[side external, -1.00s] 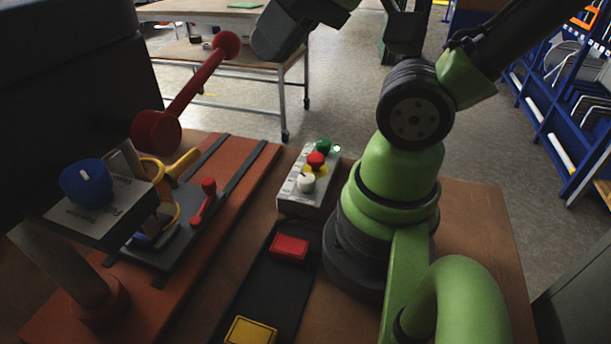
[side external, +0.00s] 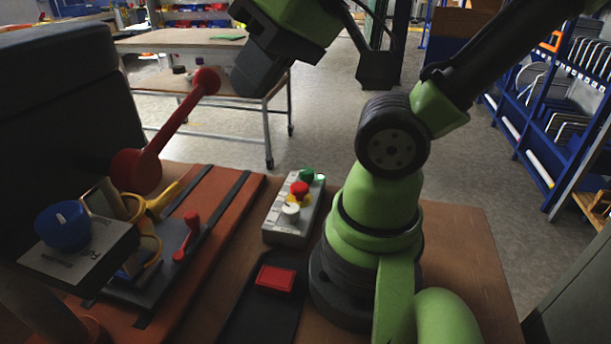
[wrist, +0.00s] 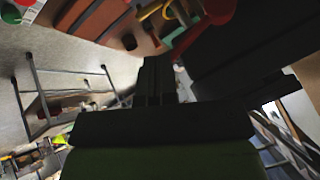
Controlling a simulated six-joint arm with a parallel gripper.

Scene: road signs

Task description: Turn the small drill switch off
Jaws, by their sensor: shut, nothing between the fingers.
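A grey control box (side external: 291,228) stands on the bench beside my base in the side external view. It carries a white knob (side external: 291,211), a red button (side external: 299,189) on a yellow plate and a green button (side external: 307,175). A blue knob (side external: 63,226) sits on a separate panel at the left, by the dark machine. I cannot tell which control is the small drill switch. My gripper (wrist: 155,65) is shut and empty in the wrist view. In the side external view it hangs in the air above the bench, apart from these controls.
A red lever (side external: 172,125) with ball ends juts from the dark machine (side external: 70,110). A red-handled clamp (side external: 187,237) and yellow parts stand on the orange base (side external: 205,225). A red pad (side external: 275,279) lies in front of the control box.

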